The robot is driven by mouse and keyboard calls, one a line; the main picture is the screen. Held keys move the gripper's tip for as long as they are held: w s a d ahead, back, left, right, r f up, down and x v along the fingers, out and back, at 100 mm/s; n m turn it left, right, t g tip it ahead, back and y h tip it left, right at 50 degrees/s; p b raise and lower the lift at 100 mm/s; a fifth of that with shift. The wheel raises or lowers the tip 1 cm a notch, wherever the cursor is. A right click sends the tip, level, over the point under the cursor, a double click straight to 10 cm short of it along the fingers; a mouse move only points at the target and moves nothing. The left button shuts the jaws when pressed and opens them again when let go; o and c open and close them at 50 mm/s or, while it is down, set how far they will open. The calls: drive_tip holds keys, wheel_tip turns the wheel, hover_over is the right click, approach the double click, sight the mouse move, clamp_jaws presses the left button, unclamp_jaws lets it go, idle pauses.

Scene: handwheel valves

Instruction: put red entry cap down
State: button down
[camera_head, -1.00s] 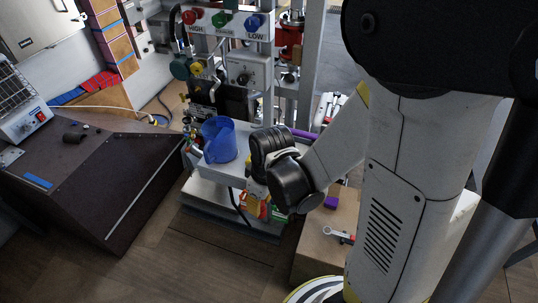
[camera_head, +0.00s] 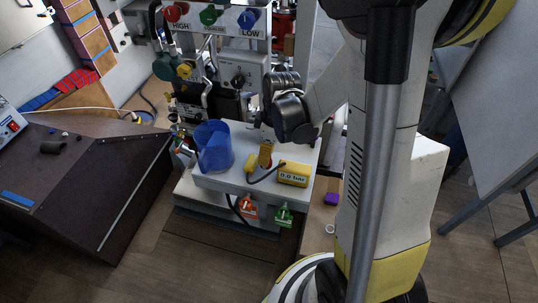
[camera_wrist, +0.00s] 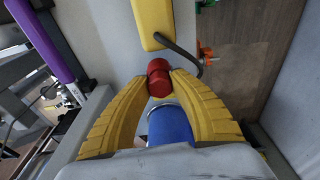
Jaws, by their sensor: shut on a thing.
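The red entry cap (camera_wrist: 159,78) is between the fingertips of my gripper (camera_wrist: 158,80) in the wrist view. The yellow fingers are shut on it. In the head view my gripper (camera_head: 265,154) points down over the grey bench top (camera_head: 236,180), and the cap cannot be made out there. The gripper is just right of a blue open container (camera_head: 214,150) and left of a yellow gauge box (camera_head: 293,174) reading 0.0 bar. I cannot tell the cap's height above the bench.
A black cable (camera_head: 262,175) runs to the gauge box. The valve panel (camera_head: 210,17) with red, green and blue knobs stands behind. Bare bench top shows in front of the container.

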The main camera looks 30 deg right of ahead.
drive_tip(key=shift+w+d, duration=0.8)
drive_tip(key=shift+w, duration=0.05)
drive_tip(key=shift+w+d, duration=0.35)
drive_tip(key=shift+d, duration=0.05)
drive_tip(key=shift+f+b, duration=1)
drive_tip(key=shift+f, duration=0.7)
drive_tip(key=shift+f, duration=0.1)
drive_tip(key=shift+a+f, duration=0.1)
drive_tip(key=shift+f, duration=0.05)
drive_tip(key=c, duration=1.2)
unclamp_jaws()
drive_tip(key=shift+r, duration=0.2)
